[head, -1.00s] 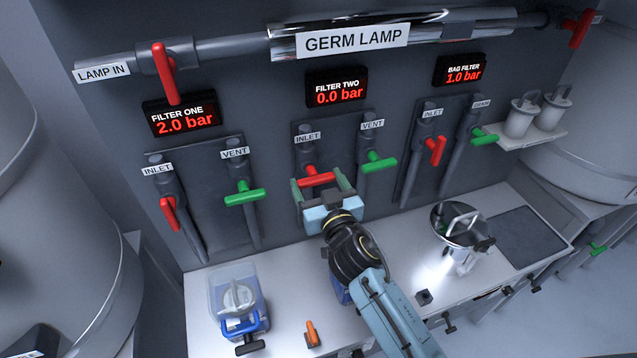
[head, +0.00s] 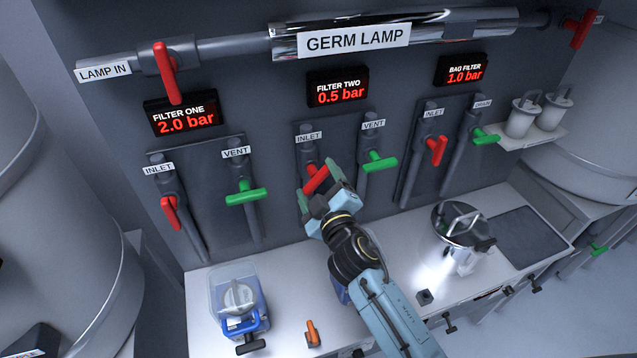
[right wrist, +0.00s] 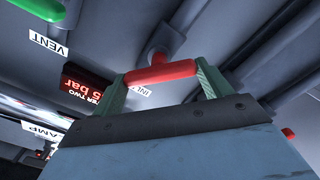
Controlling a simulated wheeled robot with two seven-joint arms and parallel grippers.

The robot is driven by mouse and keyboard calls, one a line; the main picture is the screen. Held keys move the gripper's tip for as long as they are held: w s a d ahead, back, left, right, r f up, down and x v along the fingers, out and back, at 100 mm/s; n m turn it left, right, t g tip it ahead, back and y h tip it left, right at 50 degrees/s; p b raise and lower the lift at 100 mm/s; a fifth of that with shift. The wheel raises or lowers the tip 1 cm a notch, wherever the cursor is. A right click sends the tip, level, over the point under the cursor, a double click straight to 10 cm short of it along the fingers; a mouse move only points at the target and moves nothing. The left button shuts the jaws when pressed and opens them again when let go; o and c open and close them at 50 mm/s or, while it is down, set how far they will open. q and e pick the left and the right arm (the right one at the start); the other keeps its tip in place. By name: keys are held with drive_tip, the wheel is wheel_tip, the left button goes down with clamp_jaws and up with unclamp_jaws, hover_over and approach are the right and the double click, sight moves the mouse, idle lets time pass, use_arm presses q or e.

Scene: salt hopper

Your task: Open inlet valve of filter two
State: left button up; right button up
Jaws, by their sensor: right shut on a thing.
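The red inlet handle of filter two (head: 316,179) sits on its pipe below the INLET label (head: 309,138). It is tilted, its right end higher. My right gripper (head: 320,184) is shut on this handle. In the right wrist view the red handle (right wrist: 160,74) lies between the two green fingers. The filter two display (head: 338,87) reads 0.5 bar. The green vent handle of filter two (head: 380,163) is to the right, apart from the gripper. My left gripper is not in view.
Filter one's red inlet handle (head: 171,214) and green vent handle (head: 246,196) are to the left. The bag filter's red inlet handle (head: 437,150) is to the right. A blue-based clear container (head: 236,290), an orange-handled item (head: 312,333) and a steel vessel (head: 461,232) stand on the counter.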

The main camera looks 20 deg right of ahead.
drive_tip(key=n, duration=0.4)
drive_tip(key=shift+n, duration=0.3)
drive_tip(key=shift+f+n, duration=0.15)
drive_tip(key=shift+n, duration=1.75)
drive_tip(key=o, duration=1)
drive_tip(key=shift+s, duration=0.1)
drive_tip(key=s+b, duration=0.2)
drive_tip(key=s, duration=1.1)
drive_tip(key=shift+s+d, duration=0.1)
drive_tip(key=shift+d, duration=0.05)
